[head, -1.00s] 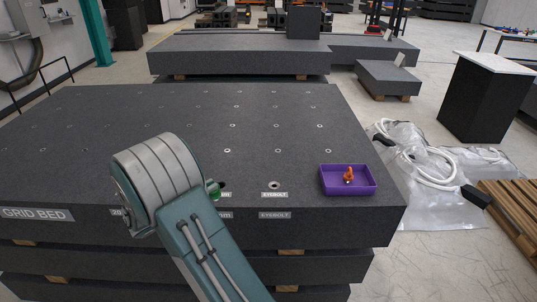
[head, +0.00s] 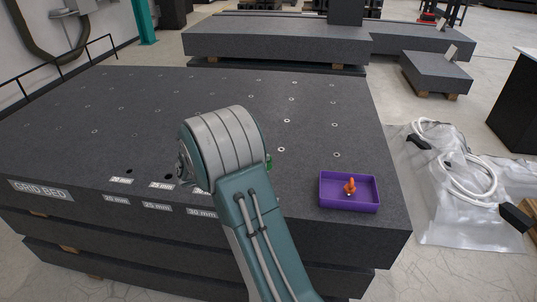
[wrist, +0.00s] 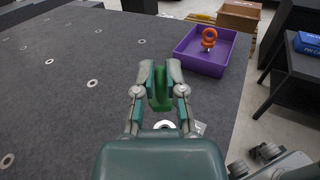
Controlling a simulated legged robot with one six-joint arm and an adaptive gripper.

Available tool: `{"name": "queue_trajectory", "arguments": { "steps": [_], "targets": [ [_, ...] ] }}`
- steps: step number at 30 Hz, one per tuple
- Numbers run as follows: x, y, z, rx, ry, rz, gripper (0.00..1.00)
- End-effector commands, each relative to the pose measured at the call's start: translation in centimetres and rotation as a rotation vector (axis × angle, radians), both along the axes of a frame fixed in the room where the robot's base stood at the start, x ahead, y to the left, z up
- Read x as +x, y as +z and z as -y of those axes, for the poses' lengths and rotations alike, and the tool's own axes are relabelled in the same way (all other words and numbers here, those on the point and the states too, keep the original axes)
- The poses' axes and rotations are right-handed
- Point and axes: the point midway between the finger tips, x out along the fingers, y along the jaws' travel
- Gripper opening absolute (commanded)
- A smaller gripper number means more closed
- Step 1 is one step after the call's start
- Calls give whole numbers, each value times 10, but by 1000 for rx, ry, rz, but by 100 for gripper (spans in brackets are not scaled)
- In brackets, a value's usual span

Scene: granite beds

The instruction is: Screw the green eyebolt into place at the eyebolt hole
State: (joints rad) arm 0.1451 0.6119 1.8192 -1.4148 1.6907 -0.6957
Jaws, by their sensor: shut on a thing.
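My gripper (wrist: 158,90) is shut on the green eyebolt (wrist: 160,88), with its ring between the two fingertips. The eyebolt's lower end and thread are hidden from view. A metal-rimmed hole (wrist: 163,125) and part of a pale label (wrist: 199,128) show just this side of the eyebolt, partly covered by my gripper. I cannot tell whether the eyebolt touches the bed. In the head view my arm covers the gripper and the eyebolt hole; only a green sliver of the eyebolt (head: 269,163) shows.
A purple tray (head: 324,190) with an orange eyebolt (head: 350,186) stands at the right of the granite bed (head: 130,130). Labelled holes line the bed's front edge. The bed top is otherwise clear. Plastic-wrapped white hose (head: 465,175) lies on the floor at right.

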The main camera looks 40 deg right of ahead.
Motion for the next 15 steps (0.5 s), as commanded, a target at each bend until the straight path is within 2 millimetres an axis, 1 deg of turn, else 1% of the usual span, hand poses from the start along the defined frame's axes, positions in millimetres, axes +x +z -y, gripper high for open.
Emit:
{"name": "queue_trajectory", "arguments": {
  "steps": [5, 10, 15],
  "targets": [
    [0, -4, 7, 11, -1, -1, 0],
    [0, -19, 13, 18, -1, -2, 0],
    [0, -35, 10, 15, -1, -2, 0]
  ]
}}
